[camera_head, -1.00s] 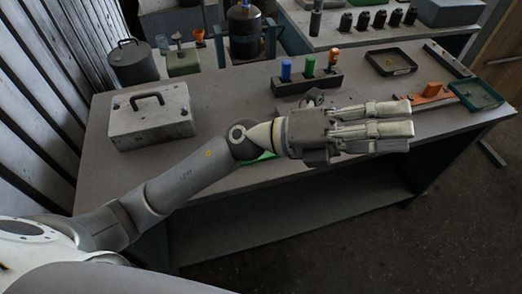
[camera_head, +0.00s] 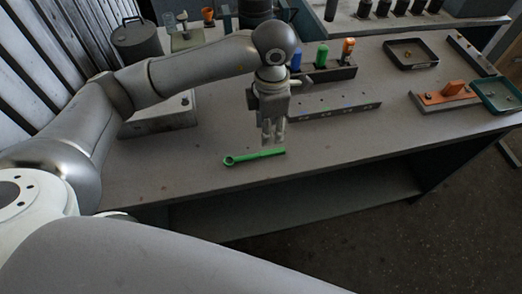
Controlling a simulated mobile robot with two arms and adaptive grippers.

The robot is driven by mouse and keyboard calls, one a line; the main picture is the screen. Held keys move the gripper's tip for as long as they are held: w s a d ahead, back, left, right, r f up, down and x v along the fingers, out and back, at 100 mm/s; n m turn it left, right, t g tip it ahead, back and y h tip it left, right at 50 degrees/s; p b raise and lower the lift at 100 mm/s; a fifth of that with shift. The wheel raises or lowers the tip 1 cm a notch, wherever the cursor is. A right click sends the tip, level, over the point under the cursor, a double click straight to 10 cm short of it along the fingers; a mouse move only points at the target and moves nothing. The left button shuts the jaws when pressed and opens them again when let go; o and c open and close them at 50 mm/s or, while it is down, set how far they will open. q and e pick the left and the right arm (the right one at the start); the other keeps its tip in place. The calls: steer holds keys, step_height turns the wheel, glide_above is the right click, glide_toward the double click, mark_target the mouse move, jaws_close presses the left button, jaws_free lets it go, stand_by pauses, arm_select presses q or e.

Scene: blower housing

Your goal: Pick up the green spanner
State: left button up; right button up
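The green spanner (camera_head: 255,157) lies flat on the grey bench top near its front edge, its ring end to the left. My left gripper (camera_head: 272,139) points down just behind and above the right half of the spanner. Its fingers look close together, and I cannot tell whether they are open or shut. No part of the spanner is seen between the fingers. My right gripper is not in view.
Behind the gripper are a long grey bar with holes (camera_head: 335,106) and a dark holder (camera_head: 343,72) with blue, green and orange handles. A grey case (camera_head: 160,120) sits left, partly behind my arm. An orange part (camera_head: 447,95) and trays lie right. Bench (camera_head: 200,180) near the spanner is clear.

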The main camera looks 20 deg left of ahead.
arm_select(q)
glide_above(269, 151)
steer(key=f, duration=0.4)
steer(key=shift+s+f+p, duration=0.15)
steer(key=shift+s+p, duration=0.05)
steer(key=shift+p, duration=0.2)
steer(key=shift+f, duration=0.25)
step_height(269, 151, down, 4)
steer(key=shift+w+f+p, duration=0.1)
steer(key=shift+f+p, duration=0.05)
steer(key=shift+p, duration=1.05)
steer(key=shift+f, duration=0.2)
jaws_close()
